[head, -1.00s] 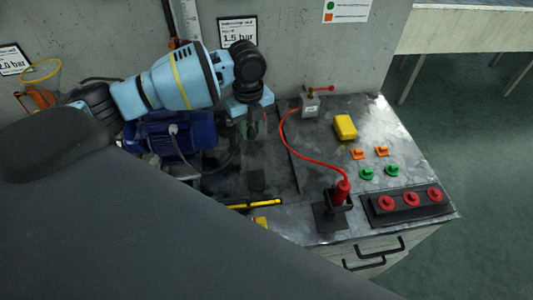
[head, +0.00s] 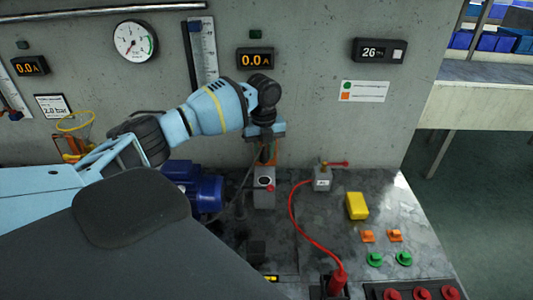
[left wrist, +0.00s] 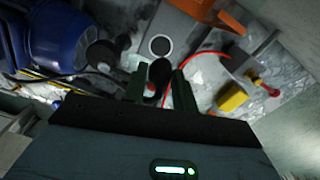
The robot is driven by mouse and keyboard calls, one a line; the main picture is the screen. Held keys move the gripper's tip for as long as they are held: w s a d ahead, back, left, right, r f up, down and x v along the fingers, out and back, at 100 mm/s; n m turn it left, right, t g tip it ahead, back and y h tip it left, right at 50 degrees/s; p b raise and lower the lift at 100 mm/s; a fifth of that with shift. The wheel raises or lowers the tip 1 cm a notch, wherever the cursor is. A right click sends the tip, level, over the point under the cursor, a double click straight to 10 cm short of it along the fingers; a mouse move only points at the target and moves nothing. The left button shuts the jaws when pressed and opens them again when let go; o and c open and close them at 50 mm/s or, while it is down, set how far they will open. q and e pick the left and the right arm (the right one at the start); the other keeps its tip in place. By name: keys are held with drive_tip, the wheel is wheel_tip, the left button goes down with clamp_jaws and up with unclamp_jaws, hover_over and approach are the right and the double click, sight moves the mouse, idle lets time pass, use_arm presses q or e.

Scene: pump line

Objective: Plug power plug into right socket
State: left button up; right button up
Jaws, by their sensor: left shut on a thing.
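My left gripper (head: 267,150) points down over the back of the bench, by the wall. In the left wrist view its two dark fingers (left wrist: 161,84) are shut on a black power plug (left wrist: 159,72). In the head view the plug is mostly hidden; a dark cable (head: 240,185) hangs below and left of the gripper. A grey socket box (head: 264,199) with a red button stands just below the gripper. In the left wrist view a round dark socket (left wrist: 160,45) shows just beyond the plug, apart from it in the picture. I cannot tell whether this is the right socket.
A blue motor (head: 200,190) stands left of the socket box. A small grey box with a red lever (head: 322,180) and a red cable (head: 300,230) are to the right. A yellow block (head: 357,206) and orange and green pieces lie farther right. Wall displays hang above.

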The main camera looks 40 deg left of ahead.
sight(264, 181)
use_arm(q)
drive_tip(key=shift+f+b, duration=0.4)
drive_tip(key=shift+f, duration=0.95)
drive_tip(key=shift+f+b, duration=0.55)
drive_tip(key=shift+f, duration=1.35)
use_arm(e)
drive_tip(key=shift+s+a+f+g, duration=0.15)
drive_tip(key=shift+s+f, duration=0.35)
drive_tip(key=shift+f, duration=0.1)
drive_tip(key=shift+s+a+f+g, duration=0.15)
drive_tip(key=shift+s+f, duration=0.3)
drive_tip(key=shift+f, duration=0.1)
drive_tip(key=shift+w+d+r, duration=0.15)
drive_tip(key=shift+a, duration=0.2)
use_arm(q)
drive_tip(key=shift+f, duration=0.5)
use_arm(e)
drive_tip(key=shift+d+f, duration=0.2)
use_arm(q)
drive_tip(key=shift+f, duration=0.4)
use_arm(e)
drive_tip(key=shift+s+a, duration=0.15)
drive_tip(key=shift+s, duration=0.1)
